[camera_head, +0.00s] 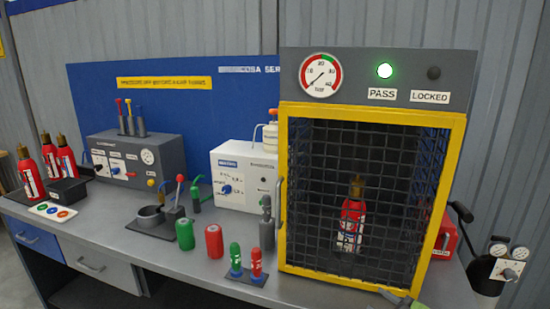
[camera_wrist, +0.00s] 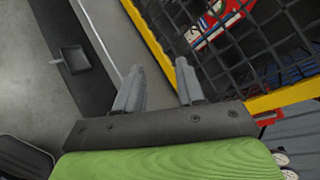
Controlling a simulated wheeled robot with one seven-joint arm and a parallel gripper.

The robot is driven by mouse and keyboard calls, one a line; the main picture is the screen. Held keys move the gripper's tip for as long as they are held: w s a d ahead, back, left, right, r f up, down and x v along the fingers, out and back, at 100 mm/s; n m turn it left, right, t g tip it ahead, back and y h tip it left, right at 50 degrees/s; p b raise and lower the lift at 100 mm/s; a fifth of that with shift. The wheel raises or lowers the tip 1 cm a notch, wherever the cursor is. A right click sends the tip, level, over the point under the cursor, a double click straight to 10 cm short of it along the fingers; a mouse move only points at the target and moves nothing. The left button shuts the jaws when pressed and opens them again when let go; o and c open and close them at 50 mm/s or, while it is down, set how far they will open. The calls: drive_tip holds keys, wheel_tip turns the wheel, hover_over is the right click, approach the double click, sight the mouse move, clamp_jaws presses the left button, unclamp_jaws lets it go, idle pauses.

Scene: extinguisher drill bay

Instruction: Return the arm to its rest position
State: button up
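My gripper (camera_wrist: 160,82) is open in the wrist view, its two grey fingers apart with nothing between them. It is in front of the yellow-framed mesh cage (camera_wrist: 150,35), which fills the upper right of that view. In the head view, only small grey and green parts of my gripper (camera_head: 400,299) show at the bottom edge, below the cage door; the rest of my arm is out of frame.
The cage (camera_head: 453,200) has its mesh door closed, with a red extinguisher (camera_head: 350,225) upright inside. The green PASS lamp (camera_head: 384,71) is lit; the LOCKED lamp (camera_head: 433,73) is dark. Red and green cylinders and a small stand (camera_head: 245,277) occupy the bench left of it.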

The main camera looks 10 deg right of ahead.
drive_tip(key=s+a+r+n+g+y+p, duration=0.1)
drive_tip(key=s+a+r+n+g, duration=0.15)
drive_tip(key=a+n, duration=0.5)
drive_tip(key=s+a+r+n+g+y+p, duration=0.1)
drive_tip(key=a+n+g, duration=0.3)
drive_tip(key=a+n, duration=0.35)
drive_tip(key=s+a+r+n+g+h+p, duration=0.1)
drive_tip(key=s+a+r+n+h, duration=0.1)
drive_tip(key=s+r+n, duration=0.3)
drive_tip(key=s+a+r+n+g+h+p, duration=0.1)
drive_tip(key=s+r+n, duration=0.4)
drive_tip(key=s, duration=0.6)
drive_tip(key=shift+a+r+h+p, duration=0.2)
drive_tip(key=shift+a+h+p, duration=0.25)
drive_tip(key=shift+a, duration=0.3)
